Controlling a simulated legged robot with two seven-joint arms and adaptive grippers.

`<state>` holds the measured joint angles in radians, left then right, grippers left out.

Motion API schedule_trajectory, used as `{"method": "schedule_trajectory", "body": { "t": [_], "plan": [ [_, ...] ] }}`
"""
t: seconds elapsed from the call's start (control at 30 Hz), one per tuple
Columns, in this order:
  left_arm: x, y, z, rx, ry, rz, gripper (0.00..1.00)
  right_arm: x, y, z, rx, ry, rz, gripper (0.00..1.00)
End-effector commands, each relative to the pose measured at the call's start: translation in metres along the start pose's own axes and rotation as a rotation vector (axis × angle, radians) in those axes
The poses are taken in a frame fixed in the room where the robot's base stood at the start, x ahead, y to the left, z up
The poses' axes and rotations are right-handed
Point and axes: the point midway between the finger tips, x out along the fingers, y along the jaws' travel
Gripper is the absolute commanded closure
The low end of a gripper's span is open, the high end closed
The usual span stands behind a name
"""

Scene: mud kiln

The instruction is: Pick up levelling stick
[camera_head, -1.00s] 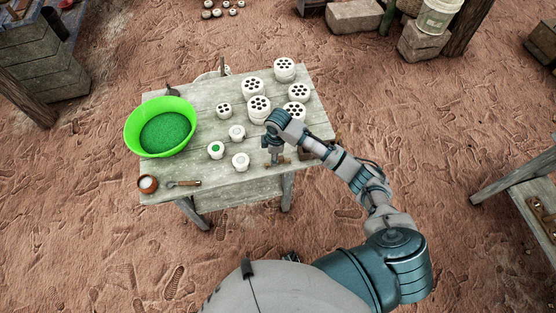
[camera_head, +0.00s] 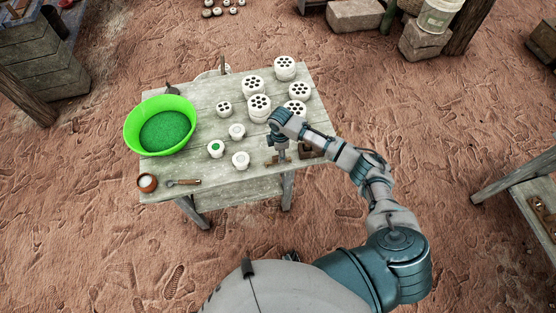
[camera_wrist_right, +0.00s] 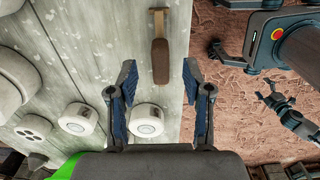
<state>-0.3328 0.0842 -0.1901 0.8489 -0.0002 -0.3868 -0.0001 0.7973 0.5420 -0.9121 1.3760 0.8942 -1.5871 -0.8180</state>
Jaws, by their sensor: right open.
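In the wrist view the stick's wide end reaches about level with the fingertips. In the head view my right gripper (camera_head: 279,160) is over the table's front right part and partly hides the stick.
White round pieces (camera_wrist_right: 147,121) are close to my right fingers.

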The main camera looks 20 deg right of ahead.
Motion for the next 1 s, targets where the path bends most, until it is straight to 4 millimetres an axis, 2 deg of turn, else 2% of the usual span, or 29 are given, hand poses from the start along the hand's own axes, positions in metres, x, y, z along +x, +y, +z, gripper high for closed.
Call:
{"method": "schedule_trajectory", "body": {
  "t": [0.17,0.3,0.43,0.6,0.67,0.8,0.83,1.0],
  "plan": [
    [0.002,0.0,-0.002,-0.001,-0.004,0.0,0.13,0.026,0.0,0.0,0.0,-0.003,-0.003,0.5],
    [0.0,0.0,-0.01,-0.002,0.001,0.0,0.13,0.046,0.0,-0.001,0.001,-0.001,-0.002,0.5],
    [-0.002,0.0,-0.019,-0.003,0.009,0.0,0.13,0.052,0.0,0.0,0.0,-0.002,-0.001,0.5],
    [-0.003,0.001,-0.017,-0.003,0.008,0.001,0.13,0.052,0.0,0.0,0.0,-0.001,0.0,0.5],
    [-0.003,0.001,-0.014,-0.004,0.005,0.002,0.13,0.051,0.0,0.0,0.0,-0.001,0.0,0.62],
    [-0.003,0.001,-0.007,-0.003,-0.005,0.002,0.13,0.051,0.0,0.0,0.0,-0.001,0.0,0.97],
    [-0.002,0.001,-0.006,-0.003,-0.007,0.001,0.13,0.051,0.001,0.0,0.0,-0.001,0.0,1.0],
    [-0.002,-0.001,-0.003,-0.002,-0.011,-0.001,0.13,0.051,0.001,0.0,0.0,-0.001,0.0,1.0]
  ]
}}
